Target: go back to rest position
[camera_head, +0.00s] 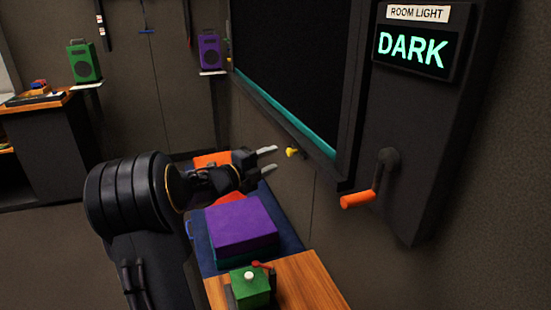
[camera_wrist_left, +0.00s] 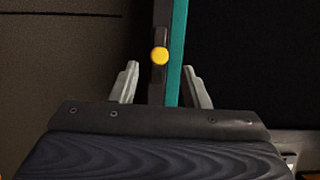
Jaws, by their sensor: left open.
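My left gripper (camera_head: 268,161) is open and empty in the head view, its two pale fingers pointing right toward the dark wall screen. A small yellow knob (camera_head: 292,152) sits just beyond the fingertips, apart from them. In the left wrist view the left gripper (camera_wrist_left: 160,85) shows its two fingers spread, with the yellow knob (camera_wrist_left: 159,56) ahead between them. My right gripper is in neither view.
A purple box (camera_head: 243,225) lies below my left arm, near a green box with a white button (camera_head: 250,285) on a wooden top (camera_head: 300,285). An orange-handled crank (camera_head: 358,200) and a "DARK" sign (camera_head: 412,49) are on the right wall. Green (camera_head: 83,62) and purple (camera_head: 210,52) speakers stand behind.

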